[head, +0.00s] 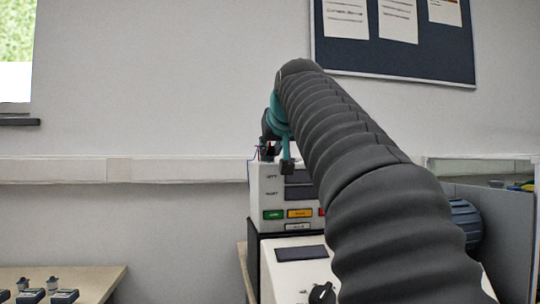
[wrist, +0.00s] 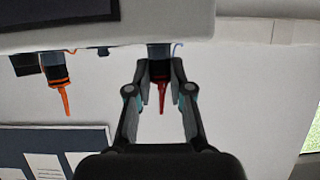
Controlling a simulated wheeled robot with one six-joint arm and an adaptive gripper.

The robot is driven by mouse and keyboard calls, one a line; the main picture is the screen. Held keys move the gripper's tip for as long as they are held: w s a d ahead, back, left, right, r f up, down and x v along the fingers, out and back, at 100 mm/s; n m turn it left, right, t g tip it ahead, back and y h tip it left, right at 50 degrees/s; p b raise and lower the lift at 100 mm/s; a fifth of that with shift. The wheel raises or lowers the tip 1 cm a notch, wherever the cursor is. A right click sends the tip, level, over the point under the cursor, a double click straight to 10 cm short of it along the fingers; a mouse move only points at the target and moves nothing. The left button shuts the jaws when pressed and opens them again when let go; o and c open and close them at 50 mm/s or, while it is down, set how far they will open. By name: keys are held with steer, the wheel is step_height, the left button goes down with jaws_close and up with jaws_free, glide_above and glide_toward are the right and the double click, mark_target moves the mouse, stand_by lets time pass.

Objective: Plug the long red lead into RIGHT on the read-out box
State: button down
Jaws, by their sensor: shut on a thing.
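My gripper (wrist: 160,72) is shut on the red lead's plug (wrist: 162,92), which has a dark body and a red tail, in the wrist view. The plug's far end meets the edge of the pale read-out box (wrist: 210,22); I cannot tell whether it is in a socket. In the head view the read-out box (head: 262,188) stands behind my arm, with LEFT and RIGHT labels and dark displays on its front. My gripper is at its top left there, mostly hidden by my arm. The RIGHT socket cannot be made out.
An orange-tailed plug (wrist: 64,95) sits at the box in the wrist view, beside dark blocks. A sloped white panel (head: 285,270) with a knob is below the box. A wooden table (head: 95,282) holds small devices.

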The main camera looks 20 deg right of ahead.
steer(key=shift+f, duration=0.1)
steer(key=shift+d+n+y, duration=0.15)
steer(key=shift+n+y, duration=0.45)
steer(key=shift+n+y+p, duration=0.35)
steer(key=shift+n+y, duration=0.15)
steer(key=shift+y, duration=0.1)
steer(key=shift+r+p, duration=0.9)
steer(key=shift+p, duration=0.1)
stand_by(0.7)
steer(key=shift+r+p, duration=1)
steer(key=shift+r, duration=0.7)
steer(key=shift+d, duration=0.1)
